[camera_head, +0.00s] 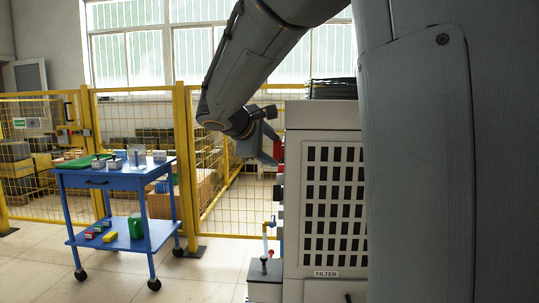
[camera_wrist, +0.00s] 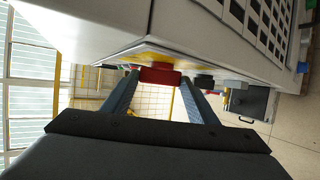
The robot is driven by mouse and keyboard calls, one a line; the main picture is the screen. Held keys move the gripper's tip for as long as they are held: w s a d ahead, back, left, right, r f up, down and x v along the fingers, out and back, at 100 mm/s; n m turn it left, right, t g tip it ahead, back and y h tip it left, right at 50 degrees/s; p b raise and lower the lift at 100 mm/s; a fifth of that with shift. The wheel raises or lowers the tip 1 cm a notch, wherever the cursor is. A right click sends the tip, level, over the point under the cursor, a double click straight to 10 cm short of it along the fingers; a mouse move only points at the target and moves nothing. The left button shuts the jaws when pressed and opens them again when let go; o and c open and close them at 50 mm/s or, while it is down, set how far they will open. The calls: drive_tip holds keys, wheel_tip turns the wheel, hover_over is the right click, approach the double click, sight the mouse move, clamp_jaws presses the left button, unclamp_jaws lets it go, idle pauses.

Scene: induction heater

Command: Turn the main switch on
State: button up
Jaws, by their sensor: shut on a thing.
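The main switch (camera_wrist: 160,75) shows in the wrist view as a red knob on a yellow backing, on the heater cabinet's panel. It also shows in the head view as a red piece (camera_head: 278,150) at the cabinet's left side. My gripper (camera_wrist: 157,82) has one finger on each side of the red knob and is shut on it. In the head view my gripper (camera_head: 268,148) reaches the cabinet's side from the left. The panel face is seen edge-on, so the knob's turn angle cannot be told.
The grey heater cabinet (camera_head: 303,200) with a slotted filter grille stands right of my gripper. Smaller dark and grey controls (camera_wrist: 205,80) sit beside the knob. A blue cart (camera_head: 125,180) stands at left before a yellow mesh fence (camera_head: 245,205). Floor between cart and cabinet is clear.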

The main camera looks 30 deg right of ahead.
drive_tip(key=shift+r, duration=0.15)
drive_tip(key=o, duration=1)
drive_tip(key=shift+d, duration=0.1)
drive_tip(key=shift+o, duration=0.2)
drive_tip(key=shift+a, duration=0.25)
drive_tip(key=v, duration=0.7)
drive_tip(key=shift+s+p, duration=0.15)
drive_tip(key=shift+p, duration=0.15)
